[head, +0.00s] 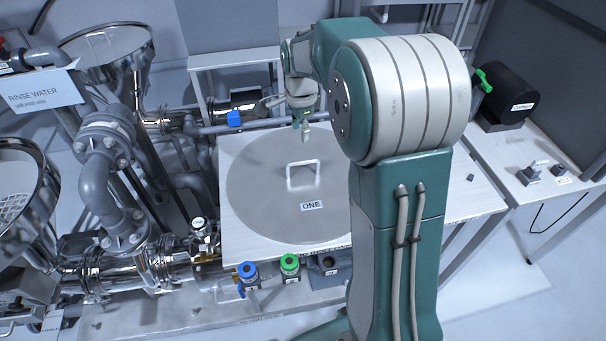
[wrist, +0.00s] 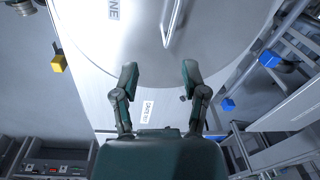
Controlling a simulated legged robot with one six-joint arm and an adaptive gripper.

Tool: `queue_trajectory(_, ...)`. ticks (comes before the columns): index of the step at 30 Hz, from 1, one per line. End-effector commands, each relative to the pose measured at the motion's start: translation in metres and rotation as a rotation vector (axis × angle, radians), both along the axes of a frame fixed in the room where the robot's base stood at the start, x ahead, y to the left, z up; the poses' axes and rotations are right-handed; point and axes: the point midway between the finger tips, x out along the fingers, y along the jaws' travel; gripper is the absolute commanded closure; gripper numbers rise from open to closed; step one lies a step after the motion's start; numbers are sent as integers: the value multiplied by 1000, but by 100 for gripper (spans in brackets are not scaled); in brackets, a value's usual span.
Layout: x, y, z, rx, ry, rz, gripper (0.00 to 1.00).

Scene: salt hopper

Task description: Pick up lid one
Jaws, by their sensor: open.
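Lid one is a large round grey metal disc (head: 260,205) lying flat on a pale table in the head view. It has a white upright loop handle (head: 303,174) in the middle and a label reading ONE (head: 312,205). My arm hides its right part. My gripper (head: 304,128) is above the lid's far edge, behind the handle and apart from it. In the wrist view the lid (wrist: 215,30) fills the top, with its handle (wrist: 172,25) beyond my fingertips. My gripper (wrist: 160,75) is open there with nothing between its fingers.
The pale table (head: 240,240) carries the lid. Pipes and a flanged elbow (head: 105,190) crowd the left, with a RINSE WATER sign (head: 40,92). Blue (head: 248,272) and green (head: 290,264) valve knobs stand at the table's front. A black cylinder (head: 503,95) sits on the right bench.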

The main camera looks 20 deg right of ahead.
Motion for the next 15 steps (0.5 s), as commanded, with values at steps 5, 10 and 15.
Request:
queue_trajectory(5, 23, -15, -33, 16, 47, -169, 43)
queue_trajectory(10, 31, -21, -47, 20, 66, -243, 43)
queue_trajectory(15, 31, -21, -67, 20, 70, -253, 43)
